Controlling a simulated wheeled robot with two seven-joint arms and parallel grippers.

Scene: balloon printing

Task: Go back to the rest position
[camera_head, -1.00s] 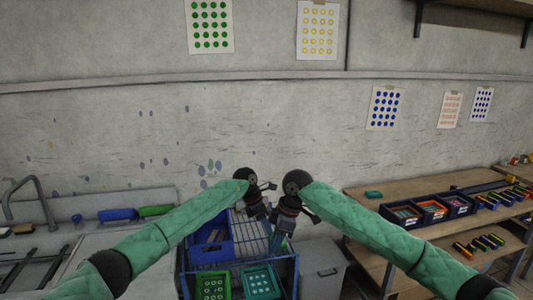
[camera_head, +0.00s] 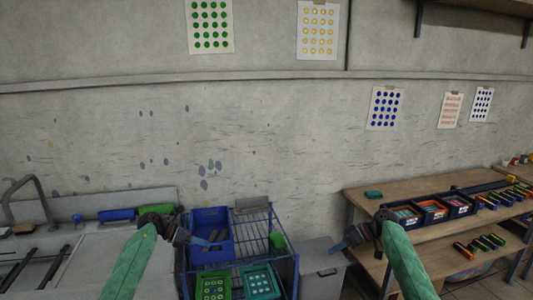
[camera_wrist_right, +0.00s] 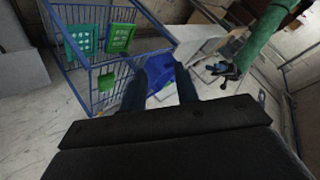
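My left gripper (camera_head: 190,238) hangs at the left side of the blue wire rack, in front of the sink counter. It also shows in the right wrist view (camera_wrist_right: 222,70), small and dark; whether its fingers are open is unclear. My right gripper (camera_head: 343,245) is right of the rack, near the grey cabinet, well apart from the left one. In the right wrist view its two fingers (camera_wrist_right: 159,90) are apart with nothing between them.
The blue wire rack (camera_head: 284,258) holds a blue bin (camera_head: 212,220), a green tray (camera_head: 213,285) and a teal tray (camera_head: 260,281). A grey cabinet (camera_head: 320,270) stands right of it. Wooden shelves (camera_head: 400,182) with small bins are further right; a sink counter (camera_head: 85,245) is left.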

